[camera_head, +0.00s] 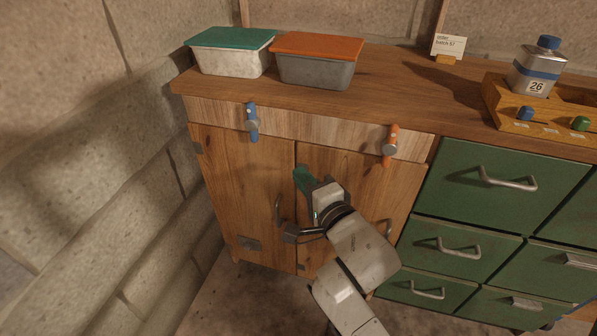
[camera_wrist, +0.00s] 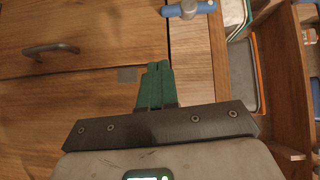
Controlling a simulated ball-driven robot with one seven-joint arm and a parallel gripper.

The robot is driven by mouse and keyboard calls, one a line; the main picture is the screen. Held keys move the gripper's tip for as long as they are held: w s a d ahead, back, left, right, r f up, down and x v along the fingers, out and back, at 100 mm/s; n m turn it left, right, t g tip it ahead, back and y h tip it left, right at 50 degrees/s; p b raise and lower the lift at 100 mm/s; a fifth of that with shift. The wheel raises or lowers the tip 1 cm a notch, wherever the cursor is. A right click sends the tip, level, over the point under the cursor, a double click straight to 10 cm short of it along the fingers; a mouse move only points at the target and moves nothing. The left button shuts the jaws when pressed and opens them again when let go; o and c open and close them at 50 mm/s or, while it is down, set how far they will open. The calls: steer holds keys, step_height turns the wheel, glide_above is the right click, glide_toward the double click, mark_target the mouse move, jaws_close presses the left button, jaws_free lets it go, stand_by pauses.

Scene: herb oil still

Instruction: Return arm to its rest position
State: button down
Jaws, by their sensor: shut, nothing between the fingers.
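My gripper (camera_head: 304,180) has green fingers and is in front of the wooden cabinet, near the seam between its left door (camera_head: 245,185) and right door (camera_head: 345,170). In the wrist view the green fingers (camera_wrist: 158,72) are together, with nothing between them. My arm reaches up from the bottom of the head view and covers part of the right door. Both doors look shut. Whether the fingertips touch the wood cannot be told.
A blue latch (camera_head: 252,122) and an orange latch (camera_head: 390,146) sit above the doors. Green-lidded (camera_head: 230,52) and orange-lidded (camera_head: 316,60) bins stand on the counter. Green drawers (camera_head: 485,185) are right; a stone wall (camera_head: 110,200) is left. A bottle (camera_head: 537,67) stands in a rack.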

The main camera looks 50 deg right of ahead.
stand_by(0.6)
steer(key=s+a+f+n+g+y, duration=0.25)
steer(key=f+n+g, duration=0.2)
steer(key=f, duration=0.35)
steer(key=s+a+f+n+g+y, duration=0.2)
steer(key=s+a+f+n+g, duration=0.15)
steer(key=f+n, duration=0.35)
steer(key=s+a+f+n+g+y, duration=0.1)
steer(key=s+a+f+n+g, duration=0.25)
steer(key=s+n, duration=0.2)
steer(key=s+a+f+n+g+y, duration=0.2)
steer(key=s+f+n+g, duration=0.1)
steer(key=s+f+n, duration=0.3)
step_height(320, 180, up, 25)
steer(key=s+m+p, duration=0.1)
steer(key=p, duration=2.3)
steer(key=shift+s+d, duration=0.2)
steer(key=shift+s, duration=0.05)
steer(key=c, duration=1.9)
jaws_free()
